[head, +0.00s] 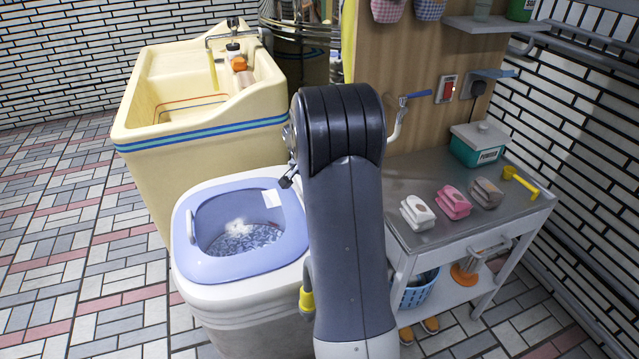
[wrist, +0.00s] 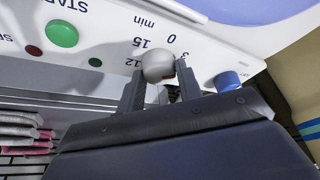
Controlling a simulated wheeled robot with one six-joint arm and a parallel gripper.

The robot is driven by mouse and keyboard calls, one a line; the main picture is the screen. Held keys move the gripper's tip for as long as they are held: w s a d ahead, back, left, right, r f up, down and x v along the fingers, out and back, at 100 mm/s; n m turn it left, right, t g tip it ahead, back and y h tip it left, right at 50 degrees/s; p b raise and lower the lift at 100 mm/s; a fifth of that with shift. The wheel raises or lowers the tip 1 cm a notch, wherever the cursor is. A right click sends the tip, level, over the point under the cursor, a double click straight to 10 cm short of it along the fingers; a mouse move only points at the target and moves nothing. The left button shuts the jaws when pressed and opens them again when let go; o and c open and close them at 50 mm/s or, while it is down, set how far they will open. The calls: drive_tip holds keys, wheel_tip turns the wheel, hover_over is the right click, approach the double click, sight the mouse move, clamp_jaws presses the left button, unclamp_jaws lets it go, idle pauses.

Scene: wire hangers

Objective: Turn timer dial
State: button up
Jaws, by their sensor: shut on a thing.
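The timer dial (wrist: 155,64) is a small, round, light grey knob on a white panel in the wrist view. Printed marks around it read 0, 3, 12, 15 and "min". My gripper (wrist: 160,79) has one dark finger on each side of the dial and is shut on it. The dial's lower part is hidden between the fingers. In the head view the white washing machine (head: 187,262) stands in front of me. My arm hides the dial and most of my gripper there.
A green button (wrist: 62,33) and a blue knob (wrist: 227,81) flank the dial. The machine's lilac-rimmed tub (head: 245,262) is open, with water inside. A cream sink (head: 200,160) stands behind, and a metal-topped cart (head: 415,180) with folded cloths stands right.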

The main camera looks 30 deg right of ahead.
drive_tip(key=o, duration=1)
drive_tip(key=p+v, duration=0.2)
drive_tip(key=v, duration=0.8)
drive_tip(key=shift+r, duration=0.35)
drive_tip(key=shift+a, duration=0.15)
drive_tip(key=b+x, duration=0.2)
drive_tip(key=x, duration=0.8)
drive_tip(key=shift+f, duration=0.25)
drive_tip(key=shift+d+f, duration=0.2)
drive_tip(key=shift+r, duration=0.1)
